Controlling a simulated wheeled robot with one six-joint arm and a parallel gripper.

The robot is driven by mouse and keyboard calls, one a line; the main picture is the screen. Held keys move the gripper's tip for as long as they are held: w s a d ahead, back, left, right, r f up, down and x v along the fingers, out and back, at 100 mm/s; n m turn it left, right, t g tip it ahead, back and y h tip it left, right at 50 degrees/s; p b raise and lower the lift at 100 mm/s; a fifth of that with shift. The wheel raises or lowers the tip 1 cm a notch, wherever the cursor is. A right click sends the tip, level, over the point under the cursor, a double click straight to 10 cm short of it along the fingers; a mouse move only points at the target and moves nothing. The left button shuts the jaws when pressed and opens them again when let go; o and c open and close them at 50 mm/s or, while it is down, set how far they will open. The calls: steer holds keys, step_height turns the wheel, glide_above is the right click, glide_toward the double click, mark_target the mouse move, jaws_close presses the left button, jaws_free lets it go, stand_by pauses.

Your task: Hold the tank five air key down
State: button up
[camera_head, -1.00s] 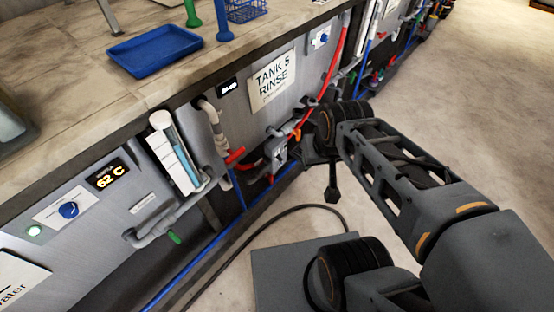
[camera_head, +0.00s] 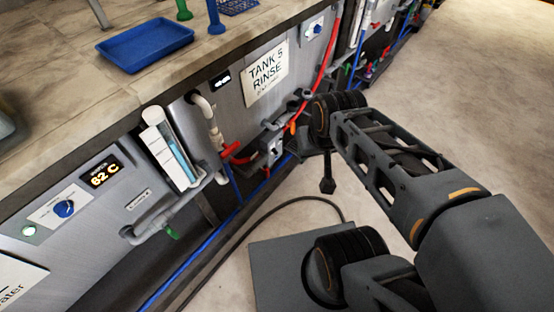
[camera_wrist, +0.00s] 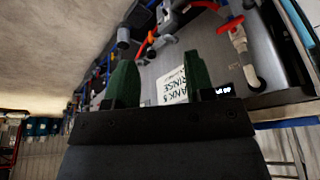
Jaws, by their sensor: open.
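The tank five panel carries a white "TANK 5 RINSE" sign (camera_head: 265,73), which also shows turned over in the wrist view (camera_wrist: 171,86). A small plate with a blue knob (camera_head: 314,29) is up and right of the sign. A grey box (camera_head: 273,151) with a red hose sits below the sign. I cannot tell which part is the air key. My gripper (camera_wrist: 160,80) shows in the wrist view as two green fingers set wide apart, with nothing between them. It faces the panel from a distance, apart from it. In the head view my arm hides the fingers.
Pipes (camera_head: 206,118), a red valve handle (camera_head: 230,149) and a red hose (camera_head: 328,58) stick out from the panel. A blue tray (camera_head: 145,45) lies on the counter above. A dark cable (camera_head: 270,208) crosses the floor. The floor at right (camera_head: 450,90) is clear.

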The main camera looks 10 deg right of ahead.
steer(key=shift+c, duration=0.4)
jaws_close()
stand_by(1.2)
